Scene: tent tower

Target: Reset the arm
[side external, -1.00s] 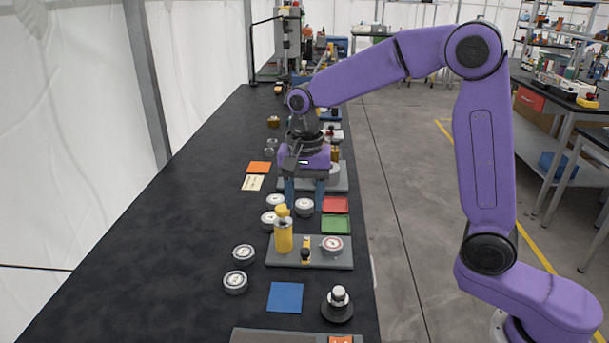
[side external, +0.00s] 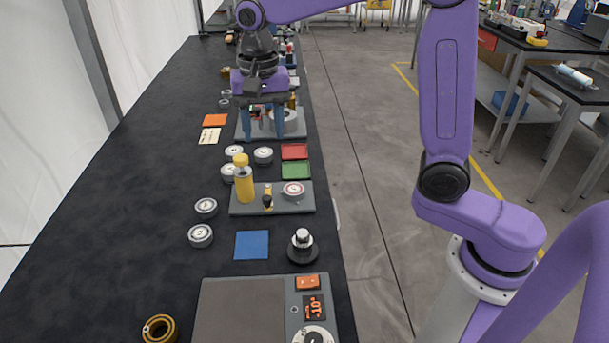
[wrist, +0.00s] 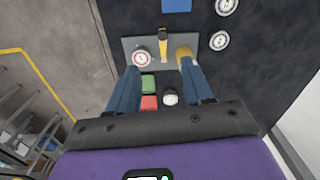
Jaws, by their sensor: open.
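My gripper (side external: 263,138) is open and empty, its two blue fingers pointing down above the far half of the black table (side external: 120,220). In the side view the fingertips appear just beyond a pair of white-topped round weights (side external: 263,155). In the wrist view my gripper (wrist: 158,70) has its fingers spread wide, with nothing held between them. The red pad (wrist: 149,102) and green pad (wrist: 148,83) show between the fingers there. The exact height of the fingertips above the table is hard to tell.
A grey plate (side external: 220,206) carries a yellow bottle (side external: 243,182), a small yellow-and-black lever (side external: 267,197) and a round dial (side external: 293,189). Nearer are a blue pad (side external: 252,245), a black-based knob (side external: 302,245) and a scale (side external: 240,310). The table's left side is mostly clear.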

